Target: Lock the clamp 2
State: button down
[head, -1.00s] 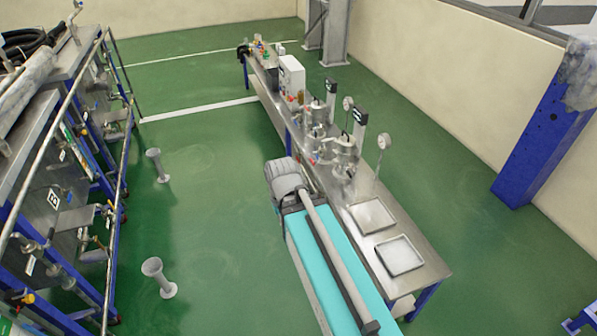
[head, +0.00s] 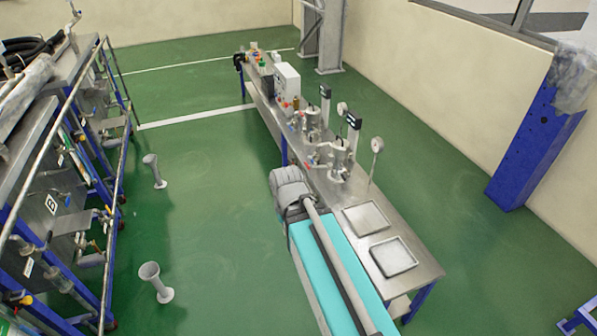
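Two metal vessels stand on the long steel bench, a nearer one (head: 340,158) and a farther one (head: 312,122). Each has a dark-topped upright post beside it. Small red and blue parts show around the vessels. The clamps on their lids are too small to make out, so I cannot tell which is clamp 2 or whether any is locked. My grey folded arm (head: 289,187) shows at the left side of the bench, short of the nearer vessel. My gripper's fingers cannot be seen.
Two shallow trays (head: 367,218) (head: 393,257) lie at the bench's near end, with a round gauge on a stand (head: 377,146) behind them. A white box (head: 287,80) stands farther back. Grey flared stands (head: 155,170) (head: 156,282) and a railed rack (head: 107,180) are left, with open green floor between.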

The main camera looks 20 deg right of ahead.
aim_at(315, 165)
jog(key=z, duration=0.1)
jog(key=i, duration=0.95)
jog(key=u, duration=0.1)
